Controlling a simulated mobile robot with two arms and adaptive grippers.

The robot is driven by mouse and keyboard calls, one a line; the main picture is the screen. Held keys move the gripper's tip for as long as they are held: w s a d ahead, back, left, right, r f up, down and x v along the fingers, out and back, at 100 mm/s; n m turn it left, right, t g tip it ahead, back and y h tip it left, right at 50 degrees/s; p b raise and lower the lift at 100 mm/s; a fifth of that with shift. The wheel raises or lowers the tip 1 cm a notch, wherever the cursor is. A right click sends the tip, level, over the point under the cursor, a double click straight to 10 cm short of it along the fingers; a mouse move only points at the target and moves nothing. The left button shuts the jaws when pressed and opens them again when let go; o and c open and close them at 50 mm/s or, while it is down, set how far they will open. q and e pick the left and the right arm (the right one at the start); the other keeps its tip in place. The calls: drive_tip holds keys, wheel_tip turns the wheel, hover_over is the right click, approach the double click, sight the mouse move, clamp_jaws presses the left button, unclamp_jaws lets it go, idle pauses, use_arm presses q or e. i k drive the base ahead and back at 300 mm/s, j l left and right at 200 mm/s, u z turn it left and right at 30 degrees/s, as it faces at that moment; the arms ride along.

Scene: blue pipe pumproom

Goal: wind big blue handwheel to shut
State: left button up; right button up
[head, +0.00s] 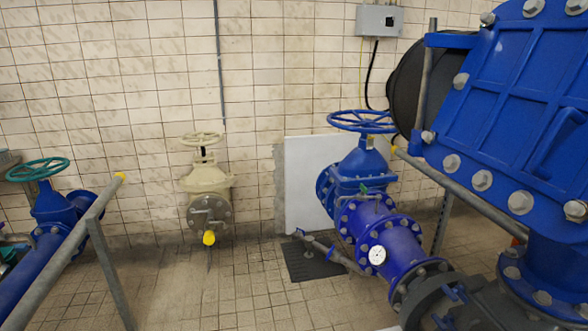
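The big blue handwheel (362,121) lies roughly level on top of a blue gate valve (362,172), right of the middle in the head view. Its spokes and rim are in plain sight, and nothing touches it. The valve sits on a blue pipe (398,245) that runs toward the lower right and carries a round white gauge (377,255). Neither of my grippers is in view.
A cream valve with handwheel (203,139) stands at the wall. A teal handwheel (38,169) tops a valve at left, behind a grey railing (65,258). A large bolted blue housing (515,100) and a rail crowd the right. Tiled floor (225,290) is free in the middle.

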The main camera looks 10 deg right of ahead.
sight(368, 126)
drive_tip(key=i, duration=2.25)
